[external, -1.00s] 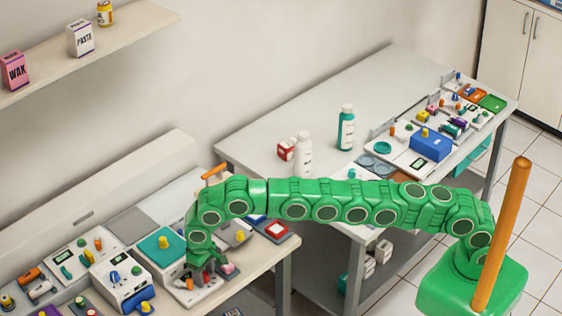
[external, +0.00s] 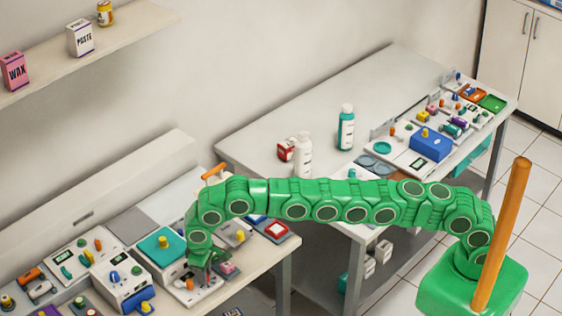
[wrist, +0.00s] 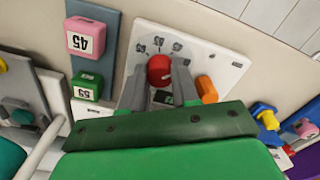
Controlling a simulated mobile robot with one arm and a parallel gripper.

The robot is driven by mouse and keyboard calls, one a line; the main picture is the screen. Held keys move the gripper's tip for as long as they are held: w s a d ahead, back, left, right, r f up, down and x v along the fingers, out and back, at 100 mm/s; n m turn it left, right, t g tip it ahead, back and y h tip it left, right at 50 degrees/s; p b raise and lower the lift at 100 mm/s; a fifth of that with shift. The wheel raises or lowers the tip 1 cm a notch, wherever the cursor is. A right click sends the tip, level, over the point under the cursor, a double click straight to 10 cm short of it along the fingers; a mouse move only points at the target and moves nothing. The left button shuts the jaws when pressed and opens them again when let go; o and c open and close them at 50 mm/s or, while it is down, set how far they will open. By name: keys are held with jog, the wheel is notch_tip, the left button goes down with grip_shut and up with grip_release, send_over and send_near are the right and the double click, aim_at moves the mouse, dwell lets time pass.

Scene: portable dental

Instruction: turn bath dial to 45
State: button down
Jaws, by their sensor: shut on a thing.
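The bath dial is a red round knob (wrist: 159,68) on a white panel (wrist: 208,60) with dark number marks in an arc around its far side. The marks are too small and tilted to read surely. My gripper (wrist: 160,78) has one grey finger on each side of the knob and is shut on it. In the external view my gripper (external: 207,270) is down at the panel on the left bench, and it hides the knob there. A small dark display lies between the fingers, partly hidden.
A pink block (wrist: 86,37) marked 45 and a green block (wrist: 87,87) stand left of the panel. An orange piece (wrist: 206,90) is close to the right finger. A teal-topped unit (external: 160,246) stands close to my gripper on the bench.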

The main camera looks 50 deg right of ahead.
jog(key=n, duration=0.3)
jog(key=shift+w+r, duration=0.1)
jog(key=shift+n, duration=1.1)
jog(key=c, duration=0.8)
grip_release()
jog(key=shift+c, duration=0.2)
notch_tip(320, 180, up, 6)
jog(key=shift+a+f, duration=0.1)
jog(key=shift+f, duration=0.05)
jog(key=shift+r, duration=0.9)
